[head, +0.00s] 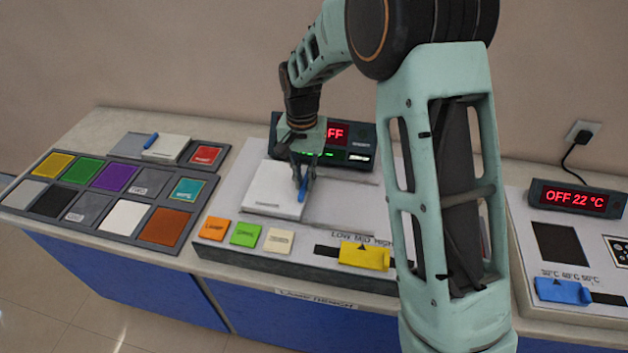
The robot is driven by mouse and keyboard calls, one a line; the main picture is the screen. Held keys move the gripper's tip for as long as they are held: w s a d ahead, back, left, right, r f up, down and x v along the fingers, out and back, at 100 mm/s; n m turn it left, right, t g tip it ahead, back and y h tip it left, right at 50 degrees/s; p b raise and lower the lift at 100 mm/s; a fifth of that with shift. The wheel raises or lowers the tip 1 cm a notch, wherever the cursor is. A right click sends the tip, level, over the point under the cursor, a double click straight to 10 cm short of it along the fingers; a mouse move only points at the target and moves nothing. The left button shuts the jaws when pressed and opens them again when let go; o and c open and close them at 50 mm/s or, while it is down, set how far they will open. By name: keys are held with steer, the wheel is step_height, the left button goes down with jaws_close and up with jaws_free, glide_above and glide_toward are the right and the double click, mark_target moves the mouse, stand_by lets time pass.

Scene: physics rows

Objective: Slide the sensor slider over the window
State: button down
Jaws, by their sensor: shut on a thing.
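A white sliding plate (273,196) with an upright blue handle (304,190) lies on the middle grey panel, toward the left of its track. I take it to be the sensor slider. My gripper (301,174) reaches down from above and is shut on the blue handle. A flat grey strip of track (342,214) shows to the right of the plate, partly behind my arm. I cannot make out a window there.
The swatch board (62,215) holds several coloured squares. Orange, green and cream buttons and a yellow slider (364,256) line the middle panel's front. A red-lit display (352,134) stands behind. At right are an "OFF 22 °C" display (574,198) and a blue slider (562,290).

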steer(key=shift+w+a+r, duration=0.1)
steer(key=shift+a+r, duration=0.05)
steer(key=shift+a, duration=0.15)
steer(key=c, duration=2)
jaws_free()
steer(key=shift+d, duration=0.1)
step_height(320, 180, up, 12)
steer(key=shift+f, duration=0.1)
